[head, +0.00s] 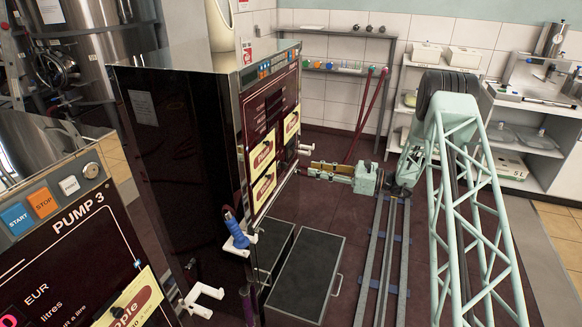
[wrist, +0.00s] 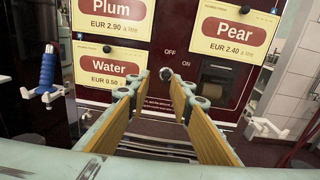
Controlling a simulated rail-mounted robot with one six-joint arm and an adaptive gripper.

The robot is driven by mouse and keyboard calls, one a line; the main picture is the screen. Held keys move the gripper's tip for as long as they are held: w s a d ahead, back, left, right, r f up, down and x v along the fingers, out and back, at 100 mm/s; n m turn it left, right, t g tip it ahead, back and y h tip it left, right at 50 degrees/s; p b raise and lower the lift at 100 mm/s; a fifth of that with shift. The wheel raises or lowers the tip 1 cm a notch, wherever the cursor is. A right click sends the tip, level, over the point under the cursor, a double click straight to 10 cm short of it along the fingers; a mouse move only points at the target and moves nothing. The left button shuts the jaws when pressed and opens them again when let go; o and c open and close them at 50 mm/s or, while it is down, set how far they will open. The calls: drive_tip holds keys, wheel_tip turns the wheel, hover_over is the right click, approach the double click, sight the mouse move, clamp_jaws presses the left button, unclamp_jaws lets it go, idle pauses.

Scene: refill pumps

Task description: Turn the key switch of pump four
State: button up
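Contact cannot be told. In the head view my gripper (head: 310,168) is right of the pump.
Pump 3 (head: 75,235) stands front left. A blue nozzle (head: 236,232) hangs in a white holder, also left in the wrist view (wrist: 47,75). A recessed opening (wrist: 217,78) lies right of the switch. Dark boxes (head: 305,275) stand on the floor below. Shelves (head: 540,150) line the back.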

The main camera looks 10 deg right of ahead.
sight(284, 166)
drive_tip(key=shift+w+d+f+m+t, duration=0.15)
drive_tip(key=shift+w+d+f, duration=0.05)
drive_tip(key=shift+d+f, duration=0.25)
drive_tip(key=shift+w+d+f+m+t, duration=0.2)
drive_tip(key=shift+d+f, duration=0.15)
drive_tip(key=shift+f, duration=0.15)
drive_tip(key=shift+a, duration=0.1)
drive_tip(key=b+x, duration=0.1)
drive_tip(key=x, duration=1.2)
drive_tip(key=shift+w+a, duration=0.15)
drive_tip(key=shift+a, duration=0.1)
drive_tip(key=shift+f, duration=0.1)
drive_tip(key=shift+c, duration=0.3)
clamp_jaws()
